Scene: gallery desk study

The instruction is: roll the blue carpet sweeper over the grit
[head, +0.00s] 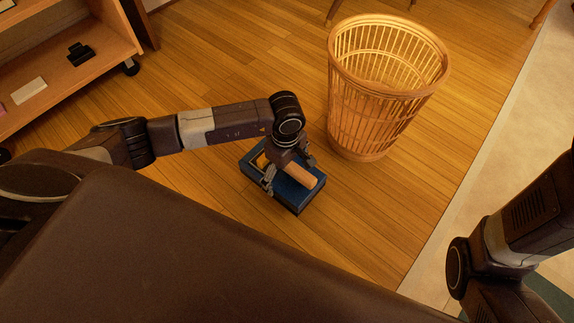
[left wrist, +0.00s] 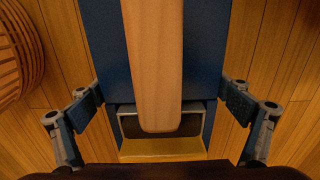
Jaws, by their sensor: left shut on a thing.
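The blue carpet sweeper (head: 284,192) is on the wooden floor, a flat blue box with a pale wooden handle (head: 302,175) along its top. My left gripper (head: 288,172) is over it from above, shut on the sweeper with one finger at each side. In the left wrist view the blue body (left wrist: 208,50) lies between the two fingers (left wrist: 160,105), under the wooden handle (left wrist: 155,60). I cannot make out any grit in either view. Part of my right arm shows at the right edge, but its gripper is out of view.
A wicker basket (head: 380,105) stands on the floor just right of and beyond the sweeper; its side also shows in the left wrist view (left wrist: 20,55). A wooden shelf unit (head: 85,75) on casters is at upper left. Bare floor lies between. A pale floor area (head: 510,130) is at right.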

